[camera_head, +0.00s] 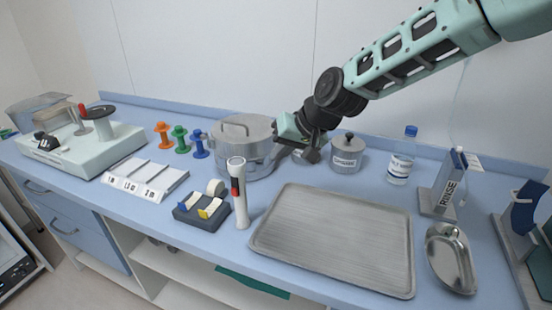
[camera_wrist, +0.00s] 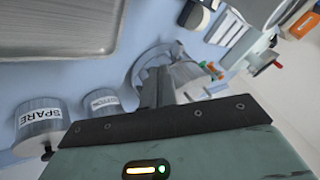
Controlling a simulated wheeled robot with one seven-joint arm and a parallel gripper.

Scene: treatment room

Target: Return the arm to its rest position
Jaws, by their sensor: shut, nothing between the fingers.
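My arm reaches in from the upper right in the head view. My gripper (camera_head: 311,152) hangs above the back of the blue counter, just right of the steel pot (camera_head: 240,150). The fingers are together and empty; they also show in the wrist view (camera_wrist: 165,87), in front of the pot (camera_wrist: 150,60). In the head view the gripper partly hides what stands behind it. I cannot tell from these views whether the gripper touches the pot.
A lidded metal canister (camera_head: 346,156) stands close right of my gripper; the wrist view shows one labelled SPARE (camera_wrist: 40,122). A bottle (camera_head: 402,160) and RINSE stand (camera_head: 441,190) are farther right. An empty steel tray (camera_head: 335,238) lies in front. A white-handled tool (camera_head: 239,195) stands upright left of it.

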